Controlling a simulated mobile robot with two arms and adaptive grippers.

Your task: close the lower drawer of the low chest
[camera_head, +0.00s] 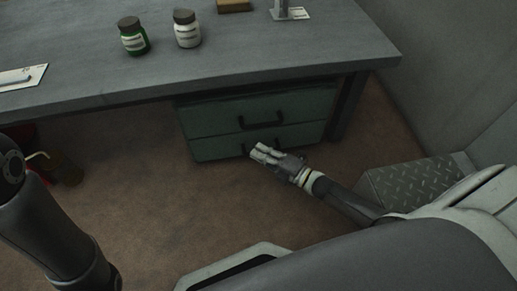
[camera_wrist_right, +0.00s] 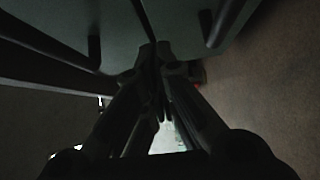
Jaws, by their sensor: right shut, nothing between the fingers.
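The low chest (camera_head: 220,114) is green, with two drawers, and stands under the desk. Its upper drawer (camera_head: 290,105) has a dark bar handle and looks flush. The lower drawer (camera_head: 215,149) is below it; its handle is partly hidden by my right gripper. Whether the lower drawer stands slightly out I cannot tell. My right gripper (camera_head: 263,153) is shut and empty at the lower drawer's front; contact is unclear. In the right wrist view its fingers (camera_wrist_right: 153,52) are together close to the green drawer front (camera_wrist_right: 175,22). My left gripper is out of view; only my left arm shows.
The desk top (camera_head: 230,55) overhangs the chest and carries a green bottle (camera_head: 134,40) and a white bottle (camera_head: 187,32). A metal tread-plate step (camera_head: 410,182) is at right. Brown floor before the chest is clear.

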